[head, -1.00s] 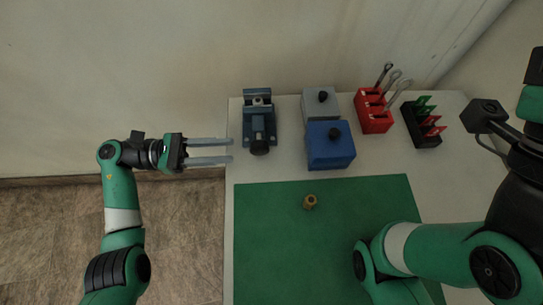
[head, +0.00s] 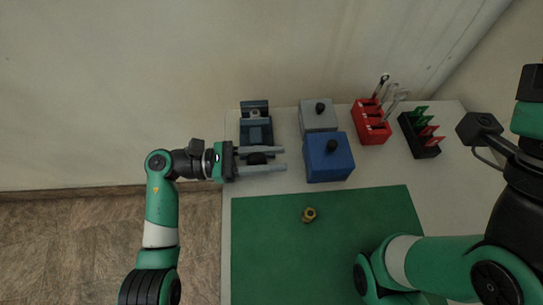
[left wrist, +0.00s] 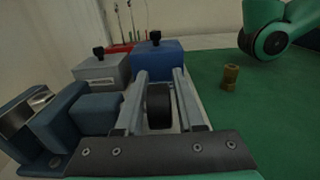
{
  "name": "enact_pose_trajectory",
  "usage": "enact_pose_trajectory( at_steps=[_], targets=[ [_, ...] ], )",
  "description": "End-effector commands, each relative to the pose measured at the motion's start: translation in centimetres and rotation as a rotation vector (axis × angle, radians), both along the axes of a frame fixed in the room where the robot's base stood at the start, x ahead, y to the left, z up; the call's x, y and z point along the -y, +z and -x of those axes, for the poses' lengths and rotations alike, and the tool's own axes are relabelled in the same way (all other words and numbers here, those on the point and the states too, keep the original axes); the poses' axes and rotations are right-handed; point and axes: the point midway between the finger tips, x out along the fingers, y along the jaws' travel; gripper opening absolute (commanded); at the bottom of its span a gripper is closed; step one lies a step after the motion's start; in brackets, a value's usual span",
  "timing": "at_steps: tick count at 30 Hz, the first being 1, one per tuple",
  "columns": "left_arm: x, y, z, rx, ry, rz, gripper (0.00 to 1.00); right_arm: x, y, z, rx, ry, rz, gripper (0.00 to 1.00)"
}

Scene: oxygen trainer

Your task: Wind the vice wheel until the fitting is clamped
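The blue-grey vice (head: 256,128) stands at the table's left back edge. Its black wheel (head: 257,158) faces the front and also shows in the left wrist view (left wrist: 159,106). My left gripper (head: 284,160) is open, with one finger on each side of the wheel; a gap shows beside the wheel in the left wrist view. A small metallic piece, perhaps the fitting, shows at the vice jaws (left wrist: 22,112), but I cannot tell how firmly it is held. A brass piece (head: 309,214) stands on the green mat. My right gripper is not visible.
A blue box (head: 328,160) and a grey box (head: 318,118), both with black knobs, stand right of the vice. A red rack (head: 371,124) holds tools. A black rack (head: 420,138) holds green and red pieces. The green mat (head: 270,260) is mostly clear.

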Motion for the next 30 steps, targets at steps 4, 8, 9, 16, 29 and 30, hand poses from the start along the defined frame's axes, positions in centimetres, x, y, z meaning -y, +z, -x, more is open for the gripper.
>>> enact_pose_trajectory(
  at_steps=[4,8,9,16,29,30],
  targets=[
    [0.0,0.0,0.0,0.0,0.0,0.0,0.38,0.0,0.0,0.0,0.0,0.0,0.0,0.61],
    [0.0,0.0,0.0,0.001,0.0,0.0,0.14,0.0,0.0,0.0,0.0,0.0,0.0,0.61],
    [0.0,0.0,0.0,0.001,0.0,0.0,0.07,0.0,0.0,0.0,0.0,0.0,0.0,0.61],
    [-0.1,0.0,0.0,0.001,0.0,0.0,0.0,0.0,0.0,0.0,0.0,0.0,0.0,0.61],
    [0.0,0.0,0.0,-0.003,0.0,-0.11,0.0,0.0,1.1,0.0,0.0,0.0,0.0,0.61],
    [0.0,-0.1,0.0,-0.005,0.0,-0.135,0.0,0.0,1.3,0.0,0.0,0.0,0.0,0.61]
  ],
)
